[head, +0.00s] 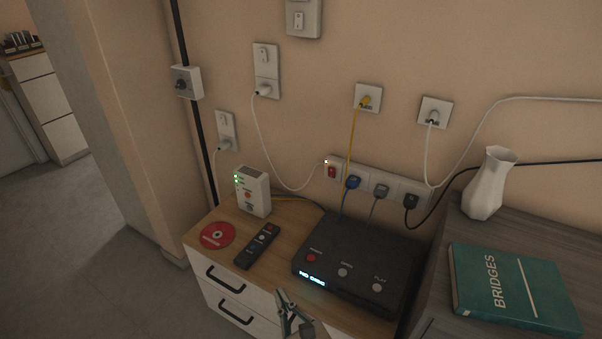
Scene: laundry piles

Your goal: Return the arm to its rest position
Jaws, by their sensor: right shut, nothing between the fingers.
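My right gripper (291,310) shows at the bottom edge of the head view, with only its front part in the picture. It is shut and empty. It is in front of the white drawer unit (258,312), below the front edge of the black player (352,265) in the picture. I cannot tell whether it touches the unit. My left gripper is not in view.
On the wooden top are a red disc (217,235), a remote (257,246) and a white box (253,191). A grey cabinet at right holds a green book (512,288) and a white vase (488,184). Cables hang from wall sockets. Open floor (105,275) lies at left.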

